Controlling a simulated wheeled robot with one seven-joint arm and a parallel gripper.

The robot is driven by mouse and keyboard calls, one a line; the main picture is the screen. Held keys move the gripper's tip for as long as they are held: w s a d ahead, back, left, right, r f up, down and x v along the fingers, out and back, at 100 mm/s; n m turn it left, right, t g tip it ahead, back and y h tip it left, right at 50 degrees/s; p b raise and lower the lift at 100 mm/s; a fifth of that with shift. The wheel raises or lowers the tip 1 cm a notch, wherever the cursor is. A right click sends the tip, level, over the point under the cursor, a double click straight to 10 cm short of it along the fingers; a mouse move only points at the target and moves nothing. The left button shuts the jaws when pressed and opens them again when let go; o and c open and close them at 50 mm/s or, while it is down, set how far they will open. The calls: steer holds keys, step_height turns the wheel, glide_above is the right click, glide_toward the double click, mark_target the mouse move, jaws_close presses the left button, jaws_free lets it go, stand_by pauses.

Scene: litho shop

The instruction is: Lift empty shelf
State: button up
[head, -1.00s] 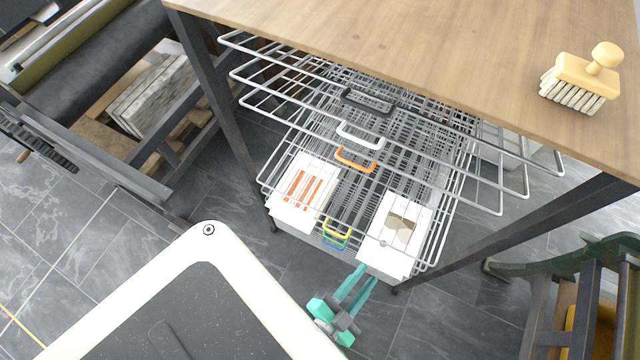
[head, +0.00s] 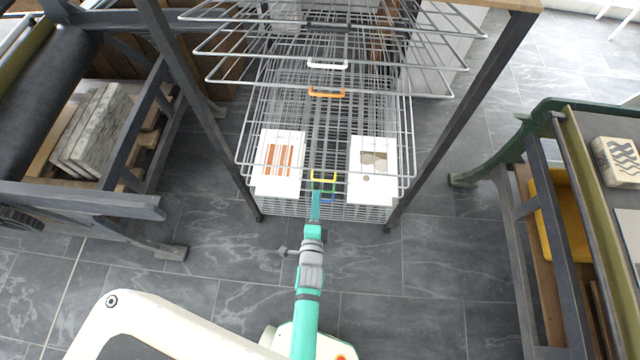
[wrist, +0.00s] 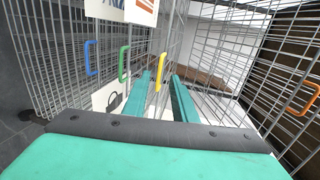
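A wire drying rack (head: 405,140) stands under the table with several hinged shelves. The upper shelves, with a black handle (head: 329,28), a white handle (head: 327,65) and an orange handle (head: 326,92), are tilted up and look empty. Below are a yellow handle (head: 323,175), a green handle and a blue handle (wrist: 91,58), close together. Prints lie at left (head: 278,162) and right (head: 373,165) on the lower shelves. My gripper (head: 315,195) is at the rack's front by the yellow handle. In the wrist view its teal fingers (wrist: 161,78) are apart, with the yellow handle showing between them.
Dark table legs (head: 470,105) flank the rack. A press frame with stone slabs (head: 92,130) stands at left. A green-framed bench (head: 575,170) stands at right. The tiled floor (head: 400,270) in front is clear.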

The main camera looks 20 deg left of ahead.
steer(key=d+x, duration=0.1)
steer(key=x, duration=0.9)
steer(key=shift+w, duration=0.2)
